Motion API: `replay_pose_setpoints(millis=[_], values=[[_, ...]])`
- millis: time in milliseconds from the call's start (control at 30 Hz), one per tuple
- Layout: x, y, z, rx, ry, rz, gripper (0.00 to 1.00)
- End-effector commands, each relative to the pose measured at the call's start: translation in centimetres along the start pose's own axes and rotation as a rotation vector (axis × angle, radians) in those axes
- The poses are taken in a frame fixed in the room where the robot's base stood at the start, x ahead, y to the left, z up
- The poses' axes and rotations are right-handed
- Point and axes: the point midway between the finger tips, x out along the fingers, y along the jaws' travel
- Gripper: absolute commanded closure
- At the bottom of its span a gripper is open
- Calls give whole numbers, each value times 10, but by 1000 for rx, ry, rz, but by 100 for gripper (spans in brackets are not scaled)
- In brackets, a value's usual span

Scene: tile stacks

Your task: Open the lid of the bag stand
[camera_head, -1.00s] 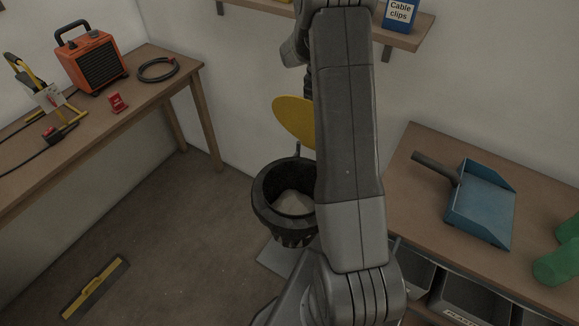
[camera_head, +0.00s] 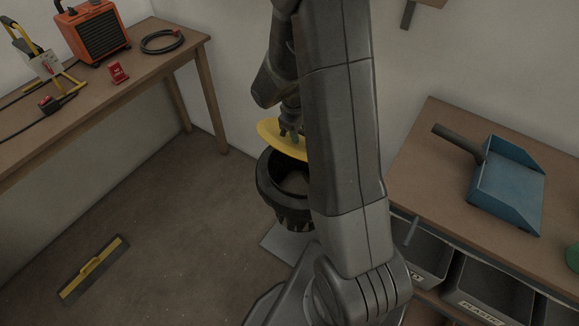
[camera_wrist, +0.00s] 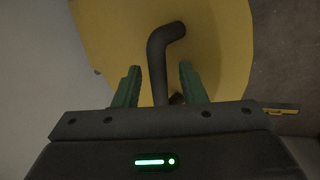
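The bag stand (camera_head: 268,195) is a dark round ring-topped holder on a pale base plate, partly hidden by my arm. Its yellow lid (camera_head: 267,129) is tilted above the back of the ring, with the opening still showing in front. In the wrist view, the lid (camera_wrist: 215,50) fills the middle, with a dark bent handle (camera_wrist: 158,55) standing on it. My gripper (camera_wrist: 158,75) is open, its green fingers on either side of the handle with gaps visible. In the head view, my gripper (camera_head: 291,130) is at the lid's upper face.
A wooden bench (camera_head: 150,75) with an orange heater (camera_head: 97,33), a coiled cable and a red item stands left. A bench (camera_head: 425,150) with a blue dustpan (camera_head: 508,190) and grey bins below is right. A yellow-and-black floor tool (camera_head: 92,270) lies on otherwise clear floor.

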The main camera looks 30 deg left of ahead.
Motion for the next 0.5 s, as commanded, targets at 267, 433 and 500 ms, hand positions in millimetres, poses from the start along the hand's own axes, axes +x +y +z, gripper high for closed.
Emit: replay_pose_setpoints(millis=[267,433,500], values=[[44,-40,-1,-3,1,0,62],[63,-56,-1,-2,1,0,62],[69,-61,-1,-2,1,0,62]])
